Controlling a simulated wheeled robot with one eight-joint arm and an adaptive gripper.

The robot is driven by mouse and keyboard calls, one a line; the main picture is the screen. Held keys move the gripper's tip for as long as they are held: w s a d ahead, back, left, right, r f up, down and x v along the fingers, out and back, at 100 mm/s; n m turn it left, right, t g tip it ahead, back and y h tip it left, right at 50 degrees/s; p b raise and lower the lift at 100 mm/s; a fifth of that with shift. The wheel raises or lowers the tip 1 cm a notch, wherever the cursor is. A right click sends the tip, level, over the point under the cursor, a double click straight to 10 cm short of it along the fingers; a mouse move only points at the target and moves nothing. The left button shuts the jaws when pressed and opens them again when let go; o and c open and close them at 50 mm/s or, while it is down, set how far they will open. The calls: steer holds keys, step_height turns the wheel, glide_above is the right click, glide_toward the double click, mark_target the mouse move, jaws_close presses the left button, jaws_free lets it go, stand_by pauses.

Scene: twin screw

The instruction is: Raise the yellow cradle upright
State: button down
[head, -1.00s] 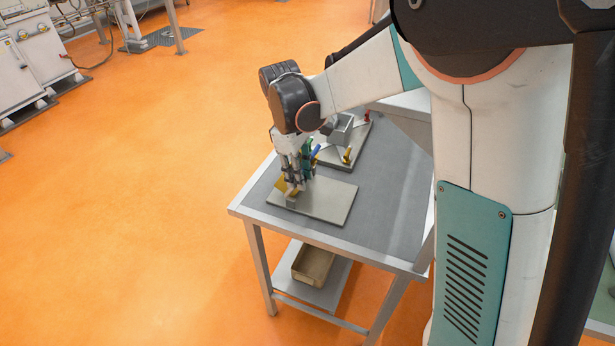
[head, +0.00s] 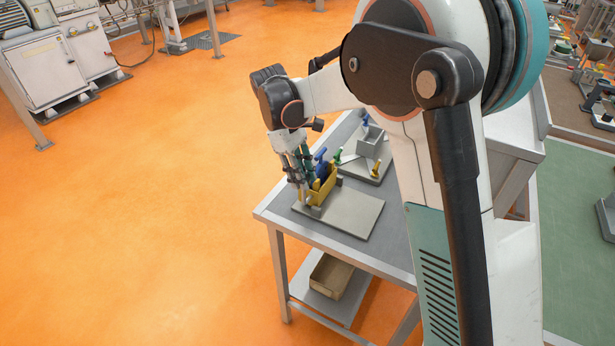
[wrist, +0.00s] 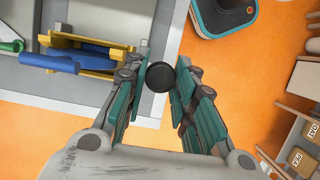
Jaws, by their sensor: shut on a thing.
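The yellow cradle (head: 326,190) stands raised at the left end of a flat grey plate (head: 354,216), with blue parts in it. It also shows at the upper left of the wrist view (wrist: 100,67), with a long blue part (wrist: 50,62) between its sides. My gripper (head: 303,192) is just left of the cradle in the head view. In the wrist view its fingers are closed around a black round knob (wrist: 158,77). How the knob joins the cradle is hidden. I cannot tell whether the cradle is fully upright.
Behind stands a second plate with a grey block (head: 369,146) and green, yellow and blue handled pieces. The table's front edge is close to the gripper. A tan bin (head: 331,277) sits on the lower shelf. The right part of the grey plate is clear.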

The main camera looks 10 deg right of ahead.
steer(key=shift+w+a, duration=0.3)
steer(key=shift+a, duration=0.1)
steer(key=shift+w+a+f+h, duration=0.1)
steer(key=shift+a+h, duration=0.2)
steer(key=c, duration=1.6)
jaws_free()
steer(key=shift+o, duration=1.4)
steer(key=shift+w+a+f+g, duration=0.15)
steer(key=shift+a+g, duration=0.1)
steer(key=shift+g, duration=0.05)
steer(key=v, duration=1.2)
steer(key=shift+d, duration=0.25)
